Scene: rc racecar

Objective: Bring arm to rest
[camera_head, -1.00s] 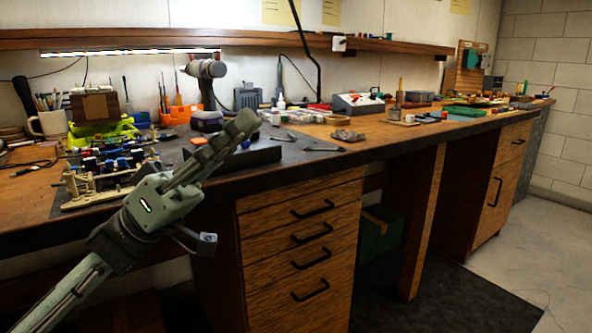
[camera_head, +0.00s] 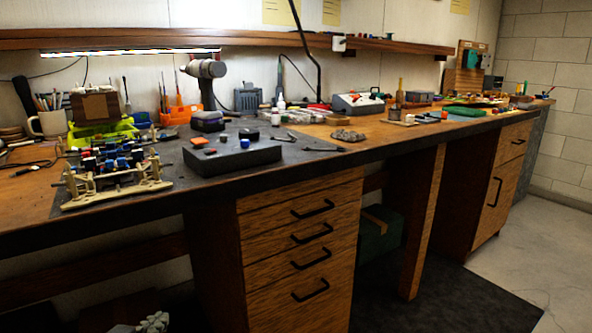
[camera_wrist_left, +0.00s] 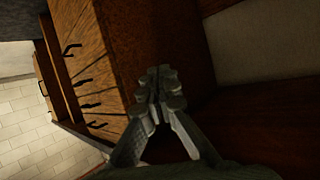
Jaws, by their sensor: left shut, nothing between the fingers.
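My left gripper (camera_head: 150,322) shows only as a small grey-green piece at the bottom left edge of the head view, low in front of the bench. In the left wrist view its fingers (camera_wrist_left: 160,82) are together and empty, close to the brown wood of the bench's underside. The rest of the left arm is out of the head view. My right gripper is not in view. The racecar chassis (camera_head: 117,186), tan with blue and red parts, sits on the dark mat at the bench's left, apart from the gripper.
A dark block (camera_head: 232,156) with small parts on top lies right of the chassis. The drawer cabinet (camera_head: 300,245) with black handles stands under the bench. A green box (camera_head: 378,232) is on the floor beside it. The floor at the right (camera_head: 530,250) is clear.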

